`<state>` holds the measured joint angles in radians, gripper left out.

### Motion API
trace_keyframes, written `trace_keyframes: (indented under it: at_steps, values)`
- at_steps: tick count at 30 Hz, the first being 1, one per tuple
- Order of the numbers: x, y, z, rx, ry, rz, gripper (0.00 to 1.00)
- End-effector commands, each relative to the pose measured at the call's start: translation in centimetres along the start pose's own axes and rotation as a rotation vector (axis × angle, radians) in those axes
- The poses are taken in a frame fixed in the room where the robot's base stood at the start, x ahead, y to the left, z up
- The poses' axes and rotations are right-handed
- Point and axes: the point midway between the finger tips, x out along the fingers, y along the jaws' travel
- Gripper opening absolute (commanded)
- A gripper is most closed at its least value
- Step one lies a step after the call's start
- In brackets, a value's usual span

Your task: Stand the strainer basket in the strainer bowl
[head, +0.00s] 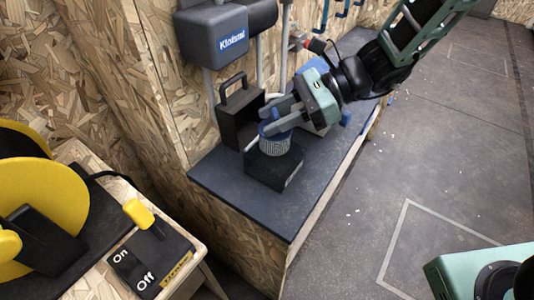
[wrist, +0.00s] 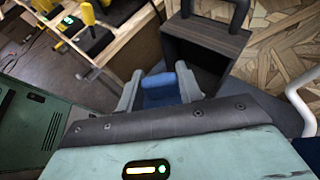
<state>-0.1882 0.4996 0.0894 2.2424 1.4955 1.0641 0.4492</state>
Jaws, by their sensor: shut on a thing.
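The strainer basket (head: 276,146) is a short grey mesh cylinder with a blue top. My gripper (head: 267,120) comes from the upper right and is shut on the blue top. In the wrist view the blue top (wrist: 160,90) sits between the two grey fingers. The basket is upright, over or on a low black block (head: 272,170) on the bench. I cannot tell whether it rests on the block, sits in it or hangs just above it. No strainer bowl is clear to me; the block may be it, and my gripper hides part of the bench behind.
A dark open box with a handle (head: 239,108) stands close behind the basket, against the chipboard wall. A small blue piece (head: 346,118) and a pale object (head: 318,129) are right of the basket. The front left of the dark bench top (head: 225,180) is bare.

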Motion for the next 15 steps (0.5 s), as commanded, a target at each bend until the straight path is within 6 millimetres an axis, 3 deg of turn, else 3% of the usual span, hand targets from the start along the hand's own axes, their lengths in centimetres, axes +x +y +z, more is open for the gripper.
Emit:
trace_keyframes:
  at_steps: [3, 10, 15]
  values:
    - [1.1, 0.1, -2.1, 0.003, 0.001, 0.003, 0.09]
    - [1.8, 0.1, -3.6, 0.001, 0.000, 0.002, 0.09]
    - [2.8, 0.0, -5.8, 0.003, 0.000, 0.001, 0.09]
